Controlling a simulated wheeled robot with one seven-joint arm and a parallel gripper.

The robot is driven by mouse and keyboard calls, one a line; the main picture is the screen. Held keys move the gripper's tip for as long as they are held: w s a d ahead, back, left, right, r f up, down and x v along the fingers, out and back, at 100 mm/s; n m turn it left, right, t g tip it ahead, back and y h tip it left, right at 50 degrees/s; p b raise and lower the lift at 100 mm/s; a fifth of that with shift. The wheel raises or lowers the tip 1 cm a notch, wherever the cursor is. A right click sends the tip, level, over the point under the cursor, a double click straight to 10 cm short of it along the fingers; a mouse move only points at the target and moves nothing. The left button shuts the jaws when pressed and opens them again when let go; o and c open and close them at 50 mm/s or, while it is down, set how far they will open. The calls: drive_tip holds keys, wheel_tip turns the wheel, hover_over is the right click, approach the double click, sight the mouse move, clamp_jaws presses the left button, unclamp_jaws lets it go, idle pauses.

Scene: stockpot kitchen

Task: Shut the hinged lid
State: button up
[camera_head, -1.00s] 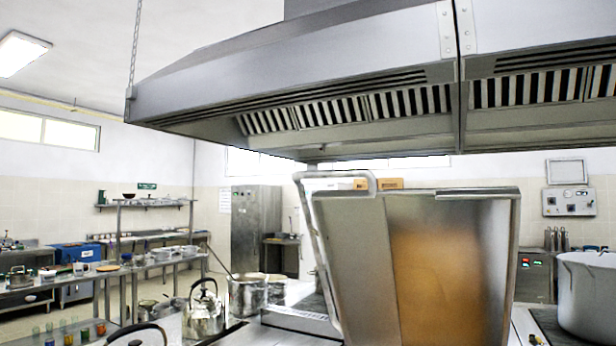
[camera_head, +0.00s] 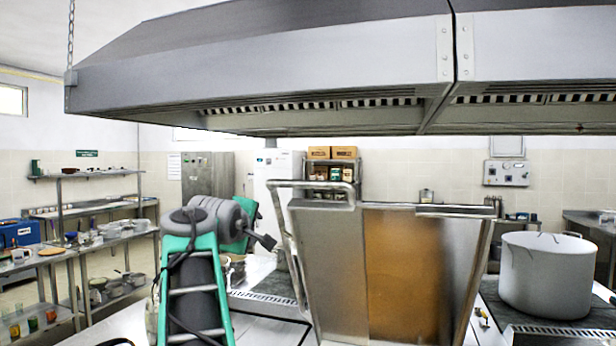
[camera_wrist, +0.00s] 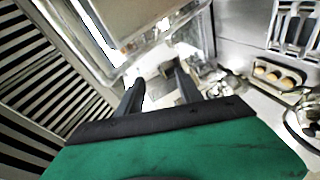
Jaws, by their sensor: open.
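The hinged lid (camera_head: 410,275) stands raised, close to upright, in the middle of the head view. It is a steel panel with a brownish inner area and a bar handle (camera_head: 312,184) at its upper left. My gripper (camera_head: 268,241) is just left of the lid, apart from it in the picture. In the wrist view its two dark fingers (camera_wrist: 160,78) are spread with nothing between them. A metal panel with a pale rim (camera_wrist: 150,30) fills the top of that view; I cannot tell surely if it is the lid.
A large exhaust hood (camera_head: 270,80) hangs low above the lid. A big grey stockpot (camera_head: 547,275) stands right of the lid. Shelving (camera_head: 100,200) with dishes is at the left. Kettles and trays (camera_wrist: 275,75) show at the right of the wrist view.

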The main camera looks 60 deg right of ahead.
sight(307, 183)
drive_tip(key=s+d+r+g+h+p, duration=0.2)
drive_tip(key=s+d+r+g+h, duration=0.1)
drive_tip(key=s+d+r, duration=0.55)
drive_tip(key=d+p, duration=0.1)
drive_tip(key=d+r, duration=0.1)
drive_tip(key=d, duration=0.1)
drive_tip(key=d+p, duration=0.1)
drive_tip(key=d, duration=0.1)
drive_tip(key=shift+w+r+p, duration=0.25)
drive_tip(key=shift+w+p, duration=0.05)
drive_tip(key=shift+w+d+f, duration=0.1)
drive_tip(key=shift+d+f, duration=0.05)
drive_tip(key=shift+d, duration=0.2)
clamp_jaws()
drive_tip(key=shift+f, duration=0.1)
